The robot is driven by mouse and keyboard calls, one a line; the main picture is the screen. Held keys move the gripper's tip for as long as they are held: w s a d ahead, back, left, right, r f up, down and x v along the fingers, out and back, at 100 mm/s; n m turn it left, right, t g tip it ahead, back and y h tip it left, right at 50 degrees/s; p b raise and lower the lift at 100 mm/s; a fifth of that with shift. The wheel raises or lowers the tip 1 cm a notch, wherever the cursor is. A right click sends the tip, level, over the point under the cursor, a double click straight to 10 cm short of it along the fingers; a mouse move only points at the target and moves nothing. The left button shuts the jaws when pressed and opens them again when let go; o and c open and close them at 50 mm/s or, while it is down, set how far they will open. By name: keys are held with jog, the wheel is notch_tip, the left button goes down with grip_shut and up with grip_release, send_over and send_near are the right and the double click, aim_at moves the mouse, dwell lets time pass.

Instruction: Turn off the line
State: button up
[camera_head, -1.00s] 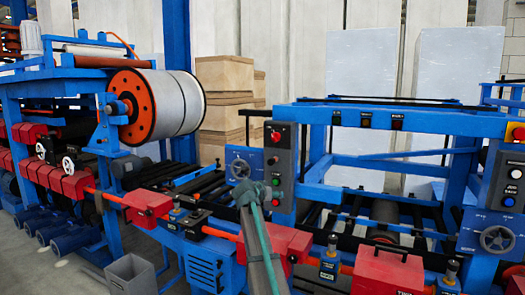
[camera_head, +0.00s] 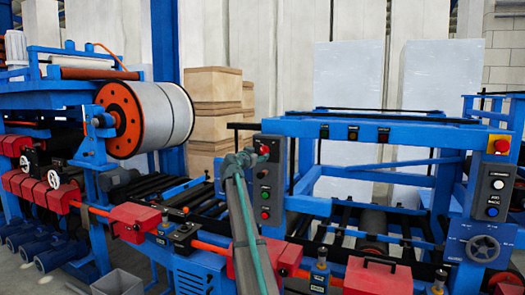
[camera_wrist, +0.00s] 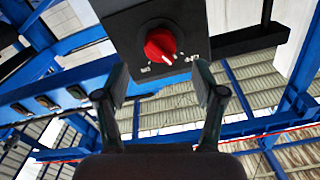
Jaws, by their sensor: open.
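A grey control box (camera_head: 268,180) stands upright on the blue frame, with a red knob (camera_head: 264,150) at its top and several buttons below. In the wrist view the red rotary knob (camera_wrist: 160,44) sits on the dark box face with small white lettering on both sides, hard to read. My gripper (camera_wrist: 162,88) is open and empty. Its fingertips are spread to the left and right, a little below the knob in that view. In the head view my gripper (camera_head: 241,160) is just left of the knob; contact cannot be told.
Black rollers (camera_head: 340,245) lie between blue rails right of the box. A second panel (camera_head: 496,190) with a red button on yellow (camera_head: 499,146) stands at the far right. A large coil (camera_head: 165,110) is at the left. Red housings (camera_head: 135,222) line the front.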

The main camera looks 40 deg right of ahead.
aim_at(262, 152)
jog(key=shift+p+x, duration=0.7)
jog(key=shift+x, duration=2)
jog(key=shift+c, duration=0.2)
jog(key=c, duration=1.1)
jog(key=n+b, duration=0.1)
jog(key=b, duration=0.3)
jog(key=shift+w+f+n, duration=0.1)
jog(key=shift+f+n, duration=0.2)
jog(key=shift+f, duration=0.05)
jog(key=shift+r+n+b, duration=0.25)
jog(key=shift+n+b, duration=0.65)
jog(key=shift+b, duration=0.15)
jog(key=o, duration=1.1)
jog(key=shift+o, duration=0.2)
jog(key=shift+a, duration=0.1)
